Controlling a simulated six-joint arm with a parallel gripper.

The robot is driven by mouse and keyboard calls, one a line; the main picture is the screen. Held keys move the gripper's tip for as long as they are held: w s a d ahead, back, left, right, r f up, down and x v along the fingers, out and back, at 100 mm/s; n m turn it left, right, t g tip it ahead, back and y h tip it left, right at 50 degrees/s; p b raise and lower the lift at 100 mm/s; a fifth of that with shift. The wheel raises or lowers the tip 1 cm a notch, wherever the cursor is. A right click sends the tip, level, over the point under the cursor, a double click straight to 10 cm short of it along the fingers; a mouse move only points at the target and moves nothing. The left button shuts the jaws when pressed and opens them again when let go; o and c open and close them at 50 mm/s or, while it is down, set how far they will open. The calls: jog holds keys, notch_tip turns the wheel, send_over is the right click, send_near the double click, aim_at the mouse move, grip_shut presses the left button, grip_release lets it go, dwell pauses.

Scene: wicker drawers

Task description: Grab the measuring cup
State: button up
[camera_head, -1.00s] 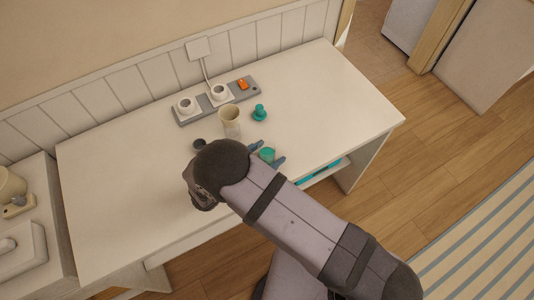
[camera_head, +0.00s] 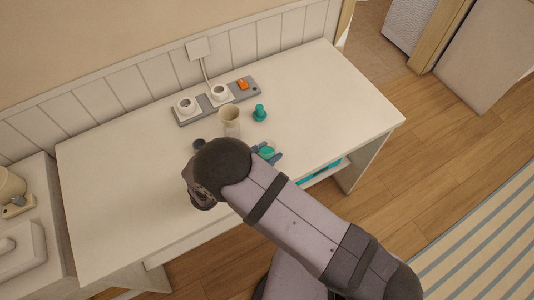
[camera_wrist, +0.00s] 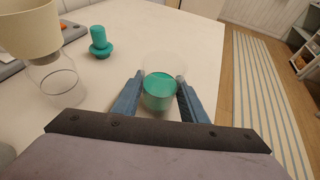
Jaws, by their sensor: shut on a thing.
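The measuring cup (camera_wrist: 159,92) is a small clear cup, teal in its lower part, standing upright on the white desk in the wrist view. In the head view the cup (camera_head: 267,152) shows as a teal spot beside my arm, partly hidden. My gripper (camera_wrist: 160,88) has one blue finger on each side of the cup and is shut on it. In the head view the fingertips of my gripper (camera_head: 268,152) show on both sides of the teal spot.
A teal knobbed object (camera_head: 260,113) stands behind the cup. A beige-topped glass (camera_head: 229,121) stands to its left. A grey power strip (camera_head: 215,100) lies along the wall. The right part of the desk (camera_head: 345,105) is clear.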

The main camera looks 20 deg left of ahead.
notch_tip(320, 180, up, 9)
jog(key=b, duration=0.1)
dwell(0.9)
jog(key=shift+d+r, duration=0.1)
